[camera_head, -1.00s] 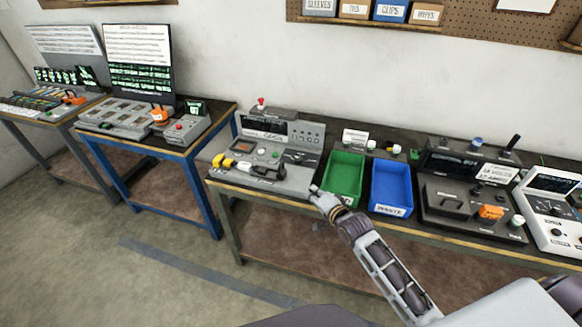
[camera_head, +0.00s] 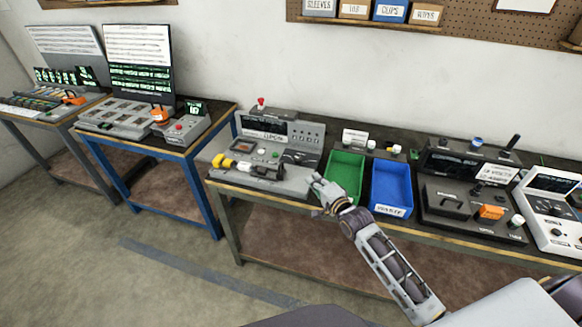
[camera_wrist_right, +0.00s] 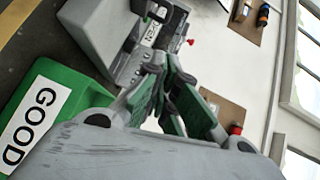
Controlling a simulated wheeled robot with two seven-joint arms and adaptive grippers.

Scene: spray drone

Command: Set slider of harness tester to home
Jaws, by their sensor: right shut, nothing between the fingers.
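The grey harness tester (camera_head: 293,178) stands at the left end of the long bench in the head view, with a small screen (camera_head: 264,127) on its upright back panel. A yellow-and-black handled part (camera_head: 232,163) lies across its front deck. I cannot make out which part is the slider or where it stands. My right gripper (camera_head: 318,182) is shut and empty by the tester's front right corner, left of the green bin. In the right wrist view its fingers (camera_wrist_right: 172,75) are together, with part of the tester (camera_wrist_right: 95,30) beyond them. My left gripper is not in view.
A green bin (camera_head: 345,158) and a blue bin (camera_head: 391,171) stand right of the tester. The green bin's GOOD label (camera_wrist_right: 35,120) shows in the right wrist view. A dark control unit (camera_head: 432,206) stands farther right. A blue-framed table (camera_head: 195,148) stands to the left.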

